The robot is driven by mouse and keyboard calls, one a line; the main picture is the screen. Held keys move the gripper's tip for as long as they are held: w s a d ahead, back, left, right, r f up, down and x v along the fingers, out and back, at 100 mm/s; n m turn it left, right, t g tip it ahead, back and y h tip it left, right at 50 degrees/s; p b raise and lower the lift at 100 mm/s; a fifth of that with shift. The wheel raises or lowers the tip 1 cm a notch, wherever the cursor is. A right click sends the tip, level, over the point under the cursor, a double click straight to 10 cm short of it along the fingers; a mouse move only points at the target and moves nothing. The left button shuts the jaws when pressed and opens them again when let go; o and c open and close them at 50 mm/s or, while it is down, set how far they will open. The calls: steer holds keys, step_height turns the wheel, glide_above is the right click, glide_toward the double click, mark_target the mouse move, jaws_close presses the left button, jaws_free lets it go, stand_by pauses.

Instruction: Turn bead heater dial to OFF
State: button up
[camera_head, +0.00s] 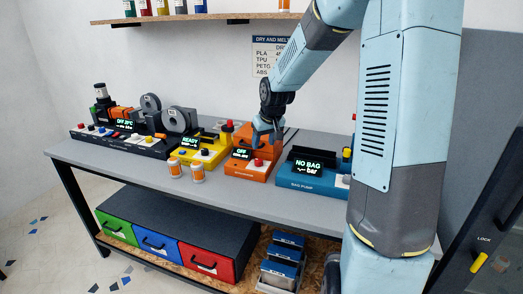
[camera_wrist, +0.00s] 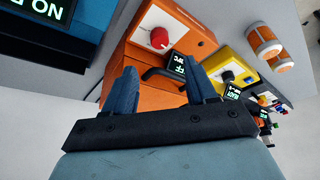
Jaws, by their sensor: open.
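An orange machine (camera_head: 258,174) stands on the bench; I take it for the bead heater, but no name on it is legible. Its small display (camera_head: 242,154) reads OFF in green, with a smaller line below. A red dial (camera_head: 258,162) sits beside the display on its front. In the wrist view the red dial (camera_wrist: 160,38) is on a pale plate, beyond my fingertips and apart from them. My gripper (camera_wrist: 162,78) is open and empty over the orange body and a dark handle. In the head view my gripper (camera_head: 266,132) hangs above the machine's rear part.
A blue bag pump (camera_head: 305,179) stands close on the right, its display reading NO BAG. A yellow machine (camera_head: 205,158) and two orange-and-white jars (camera_head: 197,174) stand left. A dark machine with spools (camera_head: 120,140) is farther left. A shelf (camera_head: 205,19) hangs above.

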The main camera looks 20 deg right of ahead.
steer(key=shift+v, duration=1.85)
steer(key=shift+s, duration=0.1)
steer(key=s+r, duration=0.4)
steer(key=s, duration=0.6)
steer(key=s+r+m, duration=0.1)
steer(key=s+r, duration=0.2)
steer(key=s, duration=0.8)
steer(key=s+r+m+t, duration=0.1)
steer(key=s+r, duration=0.3)
steer(key=s, duration=0.6)
steer(key=shift+s+a+r+h, duration=0.35)
steer(key=shift+h, duration=0.05)
